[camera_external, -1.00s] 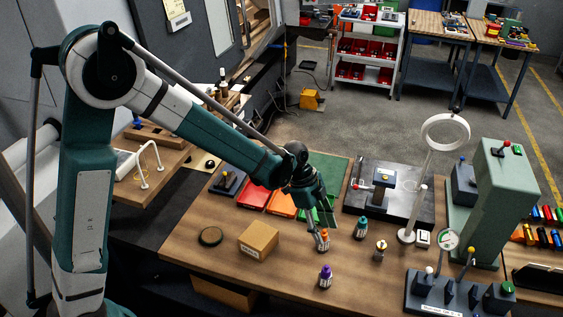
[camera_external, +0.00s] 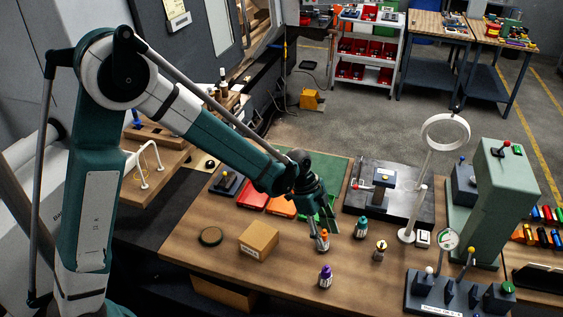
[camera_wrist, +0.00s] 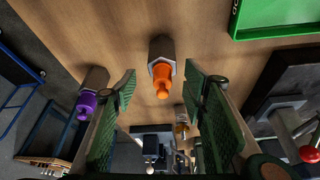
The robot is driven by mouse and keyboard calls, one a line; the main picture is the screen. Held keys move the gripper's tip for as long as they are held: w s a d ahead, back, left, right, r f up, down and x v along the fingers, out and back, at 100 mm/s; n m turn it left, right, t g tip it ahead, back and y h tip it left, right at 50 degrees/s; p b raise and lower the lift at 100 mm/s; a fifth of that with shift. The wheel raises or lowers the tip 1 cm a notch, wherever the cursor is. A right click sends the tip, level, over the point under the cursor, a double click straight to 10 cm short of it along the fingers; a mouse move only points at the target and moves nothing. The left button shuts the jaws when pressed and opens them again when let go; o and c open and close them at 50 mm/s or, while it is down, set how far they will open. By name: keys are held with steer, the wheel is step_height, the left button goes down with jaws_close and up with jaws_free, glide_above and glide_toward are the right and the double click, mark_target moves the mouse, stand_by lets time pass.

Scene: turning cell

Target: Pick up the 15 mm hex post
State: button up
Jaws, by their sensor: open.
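Several small hex posts with coloured tops stand on the wooden bench. The orange-topped post (camera_external: 323,242) is at my gripper (camera_external: 321,231), partly hidden by it. In the wrist view this post (camera_wrist: 162,72) lies between the tips of my two open fingers, with bare space on both sides. A purple-topped post (camera_external: 325,277) stands nearer the front and shows left of the fingers in the wrist view (camera_wrist: 91,95). A teal-topped post (camera_external: 360,229) and a yellow-topped post (camera_external: 380,250) stand to the right. Their labels are too small to read, so I cannot tell which is 15 mm.
A cardboard box (camera_external: 259,240) and a dark round disc (camera_external: 210,236) lie left of the posts. A green tray (camera_wrist: 275,34) is close by. A white ring-lamp stand (camera_external: 406,235) and a dark gauge rack (camera_external: 436,288) stand to the right. Bare bench surrounds the purple-topped post.

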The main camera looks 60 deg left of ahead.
mark_target(327, 239)
steer(key=shift+f, duration=0.1)
steer(key=shift+x, duration=2.5)
steer(key=shift+w, duration=0.2)
jaws_close()
step_height(327, 239, up, 10)
